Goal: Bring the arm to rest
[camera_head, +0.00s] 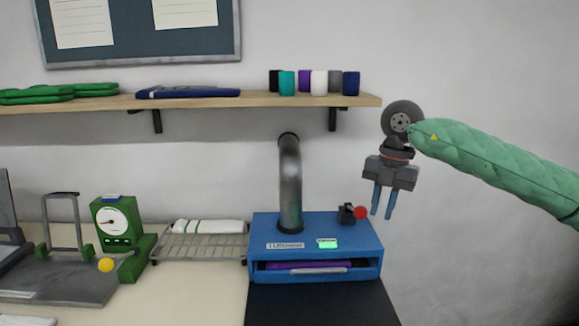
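My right arm, in a green padded sleeve (495,166), reaches in from the right side of the head view. My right gripper (382,211) hangs from it with its two blue fingers pointing down. The fingers are apart with nothing between them. It is in front of the wall, at the right end of the blue machine (330,231), close to the red knob in the picture; I cannot tell the depth between them. My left arm and gripper are not in view.
A wooden shelf (200,101) with folded cloth and several yarn spools (318,82) runs above the bench. A grey vertical pipe (290,185) rises from the blue machine. A wire rack (200,246) and a green dial scale (113,222) stand left. Right of the machine is open.

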